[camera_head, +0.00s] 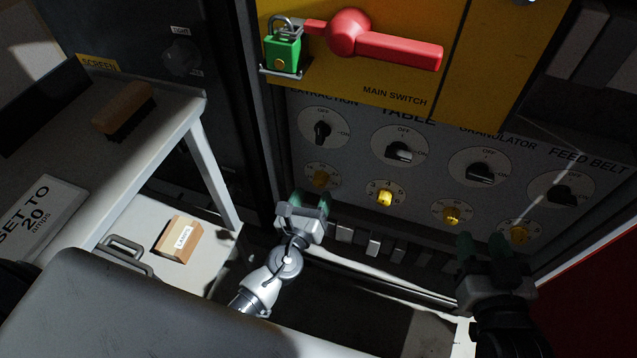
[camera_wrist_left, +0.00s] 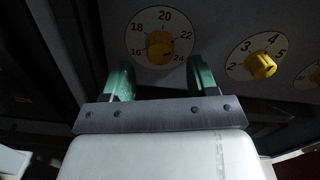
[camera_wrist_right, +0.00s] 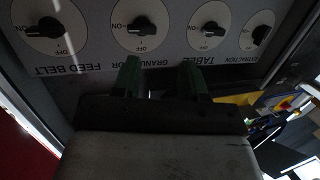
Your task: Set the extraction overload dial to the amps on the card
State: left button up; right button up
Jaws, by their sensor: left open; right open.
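The card (camera_head: 32,215) at the left reads "SET TO 20 amps". The extraction overload dial (camera_head: 320,178) is a yellow knob on a white scale, below the black EXTRACTION switch (camera_head: 322,131). In the left wrist view the dial (camera_wrist_left: 160,45) shows 16, 18, 20, 22 and 24 around it. I cannot tell for certain which number its pointer marks. My left gripper (camera_head: 308,203) is open and empty just below the dial, its green fingers to either side, apart from the knob. My right gripper (camera_head: 482,244) is open and empty, low at the right.
More black switches and yellow dials (camera_head: 385,197) line the panel to the right. Above is a red main switch handle (camera_head: 400,47) with a green padlock (camera_head: 283,52). A table (camera_head: 190,108) at the left bears a brush (camera_head: 124,110); a labelled box (camera_head: 178,238) sits lower.

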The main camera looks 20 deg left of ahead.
aim_at(318, 185)
pick_arm(q)
jog(key=shift+w, duration=2.35)
pick_arm(e)
jog(key=shift+w+a+r+t, duration=0.1)
jog(key=shift+r+t, duration=0.3)
